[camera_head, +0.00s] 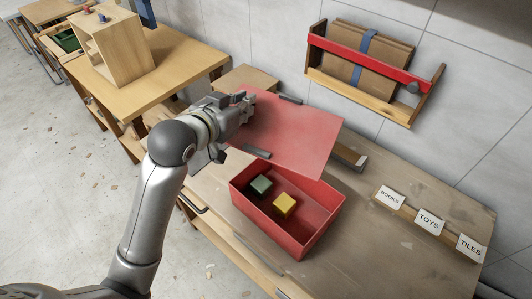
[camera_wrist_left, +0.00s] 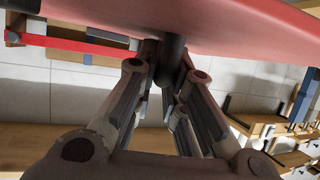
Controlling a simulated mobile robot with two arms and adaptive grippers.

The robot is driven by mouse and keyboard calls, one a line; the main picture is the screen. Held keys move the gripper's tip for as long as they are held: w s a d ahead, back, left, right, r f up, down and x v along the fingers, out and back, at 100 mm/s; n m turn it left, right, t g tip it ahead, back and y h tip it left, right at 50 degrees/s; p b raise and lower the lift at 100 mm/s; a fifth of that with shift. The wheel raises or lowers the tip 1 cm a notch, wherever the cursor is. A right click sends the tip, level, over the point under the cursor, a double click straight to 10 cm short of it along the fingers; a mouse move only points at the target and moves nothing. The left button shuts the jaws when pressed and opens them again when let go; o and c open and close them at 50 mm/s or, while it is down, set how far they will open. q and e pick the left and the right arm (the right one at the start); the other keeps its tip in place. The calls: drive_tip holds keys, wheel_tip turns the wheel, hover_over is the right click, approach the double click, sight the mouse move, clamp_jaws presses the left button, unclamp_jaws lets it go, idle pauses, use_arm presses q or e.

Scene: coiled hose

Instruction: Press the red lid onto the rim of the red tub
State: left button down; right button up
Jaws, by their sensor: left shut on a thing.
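The red tub (camera_head: 290,236) stands open on the wooden worktop, with a green block (camera_head: 261,185) and a yellow block (camera_head: 284,205) inside. The flat red lid (camera_head: 292,135) is up and behind the tub in the head view, off its rim; its near edge passes close to the tub's far wall. My left gripper (camera_head: 246,104) is at the lid's left end. In the left wrist view its fingers (camera_wrist_left: 162,75) are shut around a dark knob-like part (camera_wrist_left: 173,58) below the red lid (camera_wrist_left: 225,25). My right gripper is not in view.
The worktop (camera_head: 375,235) has free room right of the tub. Labels for books, toys and tiles (camera_head: 429,221) stand at its right. A wall rack (camera_head: 365,75) with a red bar hangs behind. Another table (camera_head: 165,65) with a wooden cabinet (camera_head: 112,48) is at left.

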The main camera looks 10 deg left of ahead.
use_arm(q)
drive_tip(key=s+d+f+m+g+h+p, duration=0.1)
drive_tip(key=s+d+f+h, duration=0.1)
drive_tip(key=f, duration=0.4)
drive_tip(key=s+d+f+m+h+p, duration=0.1)
drive_tip(key=s+d+f+m+p, duration=0.1)
drive_tip(key=f, duration=0.4)
drive_tip(key=shift+d+f+g+h, duration=0.3)
drive_tip(key=shift+f+g+h, duration=0.1)
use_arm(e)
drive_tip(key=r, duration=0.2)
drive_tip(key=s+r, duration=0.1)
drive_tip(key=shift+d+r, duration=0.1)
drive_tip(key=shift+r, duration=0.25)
use_arm(q)
drive_tip(key=shift+s+r, duration=0.1)
drive_tip(key=shift+s, duration=0.05)
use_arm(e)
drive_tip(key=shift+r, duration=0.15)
use_arm(q)
wheel_tip(320, 180, down, 2)
drive_tip(key=shift+f+b, duration=0.2)
drive_tip(key=shift+b, duration=0.2)
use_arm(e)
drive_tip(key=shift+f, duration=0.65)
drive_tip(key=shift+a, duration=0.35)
